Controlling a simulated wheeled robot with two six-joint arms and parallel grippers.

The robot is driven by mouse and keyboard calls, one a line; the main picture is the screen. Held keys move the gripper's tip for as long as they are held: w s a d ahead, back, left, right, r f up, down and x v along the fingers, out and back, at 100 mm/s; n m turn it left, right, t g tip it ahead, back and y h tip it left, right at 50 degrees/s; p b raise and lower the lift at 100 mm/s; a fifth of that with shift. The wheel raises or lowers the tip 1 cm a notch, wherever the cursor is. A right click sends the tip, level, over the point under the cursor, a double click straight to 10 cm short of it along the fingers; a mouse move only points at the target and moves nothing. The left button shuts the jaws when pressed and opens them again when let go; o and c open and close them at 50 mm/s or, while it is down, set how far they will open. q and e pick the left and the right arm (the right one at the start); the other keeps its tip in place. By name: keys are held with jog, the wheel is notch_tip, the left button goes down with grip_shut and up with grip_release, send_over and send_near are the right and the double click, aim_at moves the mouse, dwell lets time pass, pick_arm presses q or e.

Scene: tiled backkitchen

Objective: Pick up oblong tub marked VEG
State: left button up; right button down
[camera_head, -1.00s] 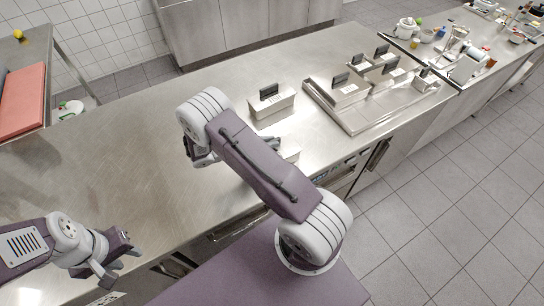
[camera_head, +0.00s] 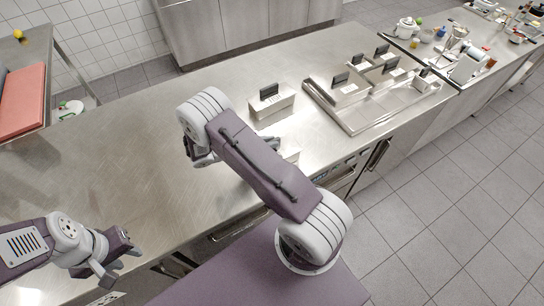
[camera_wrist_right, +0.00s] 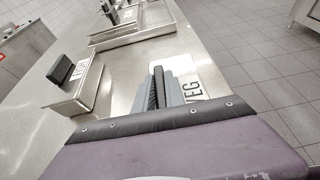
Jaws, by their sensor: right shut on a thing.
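The tub marked VEG (camera_wrist_right: 195,84) is pale, and its lettered side shows in the right wrist view beside my fingers. In the head view only a small pale part of it (camera_head: 291,154) shows past my right arm. My right gripper (camera_wrist_right: 163,92) is shut on the tub's black upright grip, which is mostly covered by the fingers. In the head view that gripper is mostly hidden behind its arm. I cannot tell whether the tub is clear of the counter. My left gripper (camera_head: 120,263) is open and empty at the lower left.
A similar pale tub with a black grip (camera_head: 271,104) stands on the steel counter (camera_head: 140,150) just beyond, also in the right wrist view (camera_wrist_right: 75,92). A steel tray (camera_head: 352,127) with several tubs is at the right. The counter's left part is clear.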

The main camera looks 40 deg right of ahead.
jog(key=shift+r, duration=0.1)
dwell(0.4)
jog(key=shift+w+r, duration=0.1)
jog(key=shift+r, duration=0.45)
jog(key=r+b, duration=0.1)
jog(key=r, duration=0.2)
jog(key=shift+d, duration=0.2)
jog(key=d+r+b, duration=0.2)
jog(key=d+r, duration=0.4)
jog(key=d, duration=0.5)
jog(key=shift+w+d+r, duration=0.15)
jog(key=shift+w+r, duration=0.15)
jog(key=shift+r, duration=0.1)
